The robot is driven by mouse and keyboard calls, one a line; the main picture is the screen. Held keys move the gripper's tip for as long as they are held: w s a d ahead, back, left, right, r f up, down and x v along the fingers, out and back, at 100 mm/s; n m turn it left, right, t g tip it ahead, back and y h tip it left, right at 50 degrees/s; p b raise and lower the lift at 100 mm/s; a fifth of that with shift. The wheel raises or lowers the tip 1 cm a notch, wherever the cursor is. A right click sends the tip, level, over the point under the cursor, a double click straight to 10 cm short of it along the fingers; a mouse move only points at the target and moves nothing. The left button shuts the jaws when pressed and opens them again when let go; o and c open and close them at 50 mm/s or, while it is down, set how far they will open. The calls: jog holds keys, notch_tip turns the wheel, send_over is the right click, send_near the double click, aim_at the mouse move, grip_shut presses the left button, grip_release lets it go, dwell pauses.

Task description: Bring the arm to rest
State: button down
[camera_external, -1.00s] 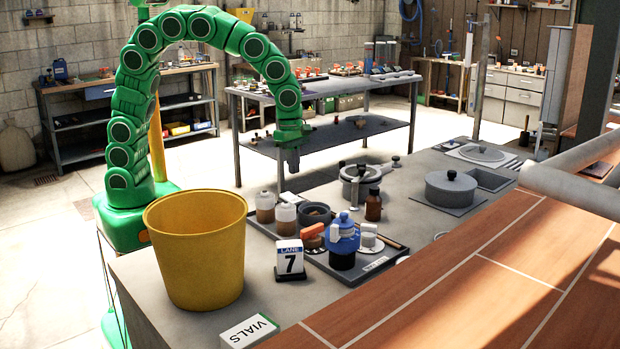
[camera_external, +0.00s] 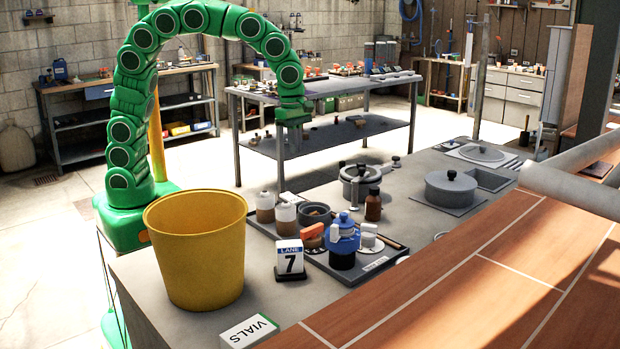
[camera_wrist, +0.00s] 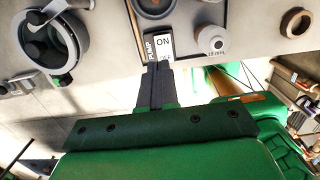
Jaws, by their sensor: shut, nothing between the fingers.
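My green arm (camera_external: 145,85) arches up from its base at the left and bends down to the right. My gripper (camera_external: 294,147) hangs at its end, pointing down, above the bench and in front of the far steel table. In the wrist view, my gripper (camera_wrist: 157,68) shows its dark fingers together, with nothing held.
A yellow bucket (camera_external: 195,255) stands at the bench's near left. Another pot (camera_external: 450,190) is further right. The air around the raised arm is clear.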

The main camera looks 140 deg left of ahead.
jog(key=s+d+r+m, duration=0.1)
jog(key=s+d+m, duration=0.3)
jog(key=d+m, duration=0.3)
jog(key=s+d+r+m+g, duration=0.1)
jog(key=s+d+m, duration=0.3)
jog(key=d, duration=0.5)
jog(key=s+d+r+m, duration=0.1)
jog(key=s+d+m, duration=0.2)
jog(key=d+m, duration=0.4)
jog(key=s+d+f+m+g, duration=0.1)
jog(key=s+d+m, duration=0.5)
jog(key=s+m, duration=0.2)
jog(key=s+d+f+m, duration=0.2)
jog(key=s+d+m, duration=0.4)
jog(key=s+m, duration=0.3)
jog(key=shift+f+m+g, duration=0.15)
jog(key=shift+m+g, duration=0.25)
jog(key=shift+m, duration=0.1)
jog(key=c, duration=1.8)
grip_release()
jog(key=shift+c, duration=0.2)
